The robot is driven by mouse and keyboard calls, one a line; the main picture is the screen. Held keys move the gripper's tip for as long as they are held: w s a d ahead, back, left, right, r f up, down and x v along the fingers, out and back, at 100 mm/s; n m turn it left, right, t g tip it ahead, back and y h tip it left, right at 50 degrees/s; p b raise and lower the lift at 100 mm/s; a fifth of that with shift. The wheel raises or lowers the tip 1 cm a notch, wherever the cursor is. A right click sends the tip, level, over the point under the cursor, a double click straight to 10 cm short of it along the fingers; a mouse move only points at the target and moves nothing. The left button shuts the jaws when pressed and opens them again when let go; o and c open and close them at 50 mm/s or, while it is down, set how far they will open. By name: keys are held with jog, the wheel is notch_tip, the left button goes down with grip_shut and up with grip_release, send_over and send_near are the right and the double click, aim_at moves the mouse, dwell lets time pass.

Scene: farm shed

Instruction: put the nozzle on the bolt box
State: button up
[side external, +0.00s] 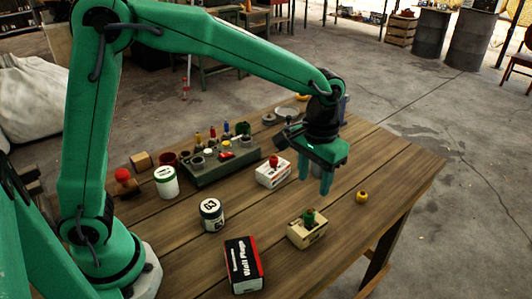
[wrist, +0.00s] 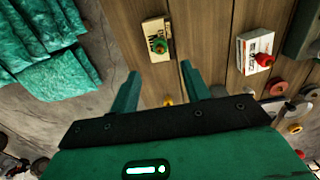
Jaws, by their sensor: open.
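My gripper (side external: 314,186) is open and empty above the right part of the table; its spread fingers also show in the wrist view (wrist: 160,70). A small yellow piece (side external: 362,197) lies on the table right of my gripper. In the wrist view the yellow piece (wrist: 168,100) shows between the fingers, partly hidden by the gripper body. A tan box (side external: 307,236) with a green piece (side external: 309,217) on top stands in front of my gripper. A white box (side external: 268,178) carries a red piece (side external: 273,160). I cannot tell which is the nozzle or the bolt box.
A black and red box (side external: 244,265) stands at the front. A green tray (side external: 215,171) with several small items lies behind. Bare wood lies around the yellow piece, near the table's right edge.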

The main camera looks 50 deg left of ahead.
jog(key=shift+r, duration=0.8)
jog(key=s+a+r+t, duration=0.2)
jog(key=s+a+r, duration=0.1)
jog(key=s+a, duration=0.5)
jog(key=s+a+r+t, duration=0.3)
jog(key=s+a, duration=0.5)
jog(key=s, duration=0.2)
jog(key=shift+s+r+t, duration=0.25)
jog(key=shift+s+t, duration=0.05)
